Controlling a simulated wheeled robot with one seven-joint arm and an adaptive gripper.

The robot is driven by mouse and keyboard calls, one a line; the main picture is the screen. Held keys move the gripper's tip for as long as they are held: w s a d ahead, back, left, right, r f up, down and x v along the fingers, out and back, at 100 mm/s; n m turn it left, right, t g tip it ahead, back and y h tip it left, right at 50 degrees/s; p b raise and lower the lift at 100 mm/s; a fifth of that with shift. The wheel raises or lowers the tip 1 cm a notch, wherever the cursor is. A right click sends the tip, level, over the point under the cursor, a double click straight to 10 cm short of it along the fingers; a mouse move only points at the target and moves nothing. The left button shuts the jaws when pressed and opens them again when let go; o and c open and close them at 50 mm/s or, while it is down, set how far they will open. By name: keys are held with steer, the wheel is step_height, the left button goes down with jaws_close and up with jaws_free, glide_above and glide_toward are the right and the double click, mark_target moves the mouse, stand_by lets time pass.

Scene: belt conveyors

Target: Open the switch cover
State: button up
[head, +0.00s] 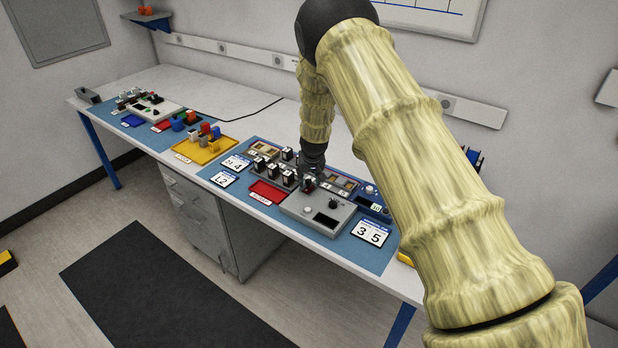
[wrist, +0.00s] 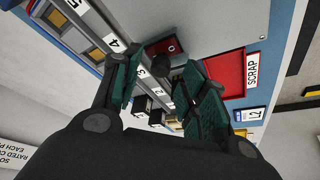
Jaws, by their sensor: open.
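A grey control box (head: 318,212) stands at the front of the bench, with a black knob and a dark display on top. My gripper (head: 308,182) is just above its back-left corner and hides part of it. In the wrist view my gripper (wrist: 163,66) is open, its two green-padded fingers apart. A dark red piece marked 0 (wrist: 166,45) shows beyond and between the fingertips, with a dark rounded part below it. It may be the switch cover, but I cannot tell. I cannot see contact.
A red scrap tray (head: 268,192) lies left of the grey box and shows in the wrist view (wrist: 238,88). Numbered holders with several dark blocks (head: 272,170) stand close behind it. A yellow tray (head: 203,150) is farther left. A blue device (head: 374,205) stands at right.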

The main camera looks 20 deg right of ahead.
steer(key=shift+x, duration=0.85)
jaws_close()
